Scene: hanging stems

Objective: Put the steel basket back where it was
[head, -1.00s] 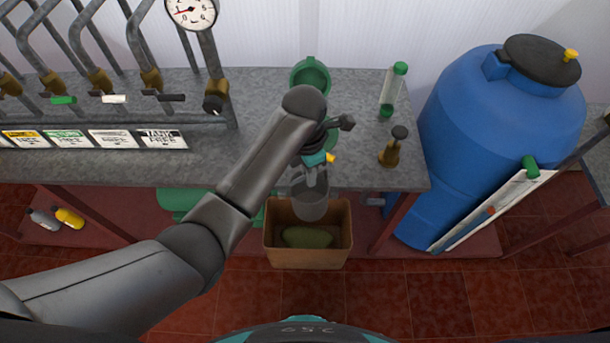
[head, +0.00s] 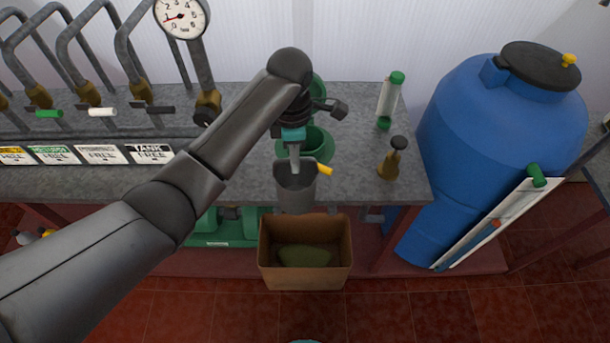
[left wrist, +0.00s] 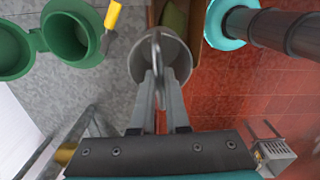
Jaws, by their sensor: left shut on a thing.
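My left gripper (head: 294,160) is shut on the steel basket (head: 296,192), a grey open cup, by its handle. The basket hangs upright in front of the bench edge, just above a cardboard box. In the left wrist view the gripper (left wrist: 160,88) pinches the handle across the mouth of the basket (left wrist: 181,58). A green strainer housing (head: 316,148) with an open round mouth is on the bench behind the basket, partly hidden by my arm; it also shows in the left wrist view (left wrist: 72,38), apart from the basket. My right gripper is not in view.
The cardboard box (head: 304,277) holds a greenish mass. A yellow handle (head: 325,169) sticks out beside the housing. A clear bottle with a green cap (head: 390,98) and a brass fitting (head: 393,160) stand to the right. A big blue tank (head: 490,130) stands beyond.

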